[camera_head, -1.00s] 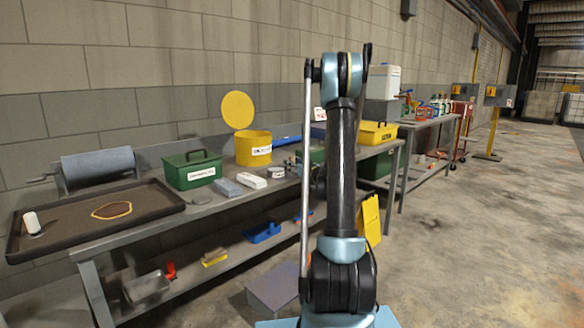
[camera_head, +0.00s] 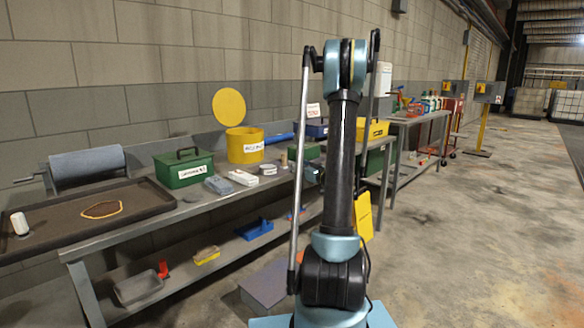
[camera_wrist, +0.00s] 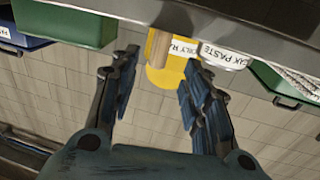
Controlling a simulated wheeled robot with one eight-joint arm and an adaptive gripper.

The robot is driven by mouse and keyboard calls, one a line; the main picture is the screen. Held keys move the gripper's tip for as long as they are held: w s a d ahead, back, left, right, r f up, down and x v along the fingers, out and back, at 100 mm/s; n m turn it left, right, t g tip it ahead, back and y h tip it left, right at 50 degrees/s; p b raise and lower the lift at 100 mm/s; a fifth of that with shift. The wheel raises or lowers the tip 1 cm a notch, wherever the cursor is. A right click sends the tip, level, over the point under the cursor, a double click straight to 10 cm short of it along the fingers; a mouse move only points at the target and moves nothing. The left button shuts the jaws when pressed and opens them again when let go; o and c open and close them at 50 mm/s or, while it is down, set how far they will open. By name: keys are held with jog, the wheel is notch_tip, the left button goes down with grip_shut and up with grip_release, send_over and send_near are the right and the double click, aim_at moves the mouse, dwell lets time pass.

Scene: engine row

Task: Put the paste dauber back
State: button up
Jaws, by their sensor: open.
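My gripper (camera_wrist: 158,75) is open in the wrist view, with nothing between its fingers. In the head view my gripper (camera_head: 313,173) shows only partly behind my own arm, over the bench. The small paste tin (camera_wrist: 226,60), labelled with the word paste, is beyond the right finger in the wrist view. It looks like the small pale tin (camera_head: 268,169) in the head view. A tan cylinder (camera_wrist: 181,48) shows in front of the yellow bin, near the right fingertip; I cannot tell whether it is the dauber. I cannot make out the dauber for certain.
The bench bears a yellow bin (camera_head: 245,146) with its lid up, a green box (camera_head: 183,168), a black-rimmed tray (camera_head: 70,238) and a grey roll (camera_head: 88,163). A yellow floor sign (camera_head: 364,214) stands by the bench.

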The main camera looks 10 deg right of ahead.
jog(key=s+a+f+g+h, duration=0.1)
jog(key=s+a+g, duration=0.4)
jog(key=s, duration=0.6)
jog(key=s+a+g, duration=0.3)
jog(key=s+a, duration=0.5)
jog(key=s, duration=0.2)
jog(key=s+d+f+m+g+h, duration=0.1)
jog(key=s+d+f+g+h, duration=0.1)
jog(key=s, duration=0.6)
jog(key=s+d+f+m+g+h, duration=0.1)
jog(key=s+d+f+m+h, duration=0.1)
jog(key=s, duration=0.7)
jog(key=s+d+f+m+g+h, duration=0.2)
jog(key=s+d+f+h, duration=0.1)
jog(key=s, duration=0.6)
jog(key=shift+s+d+f+g, duration=0.25)
jog(key=shift+d+f, duration=0.35)
jog(key=shift+f, duration=0.3)
jog(key=shift+w, duration=0.1)
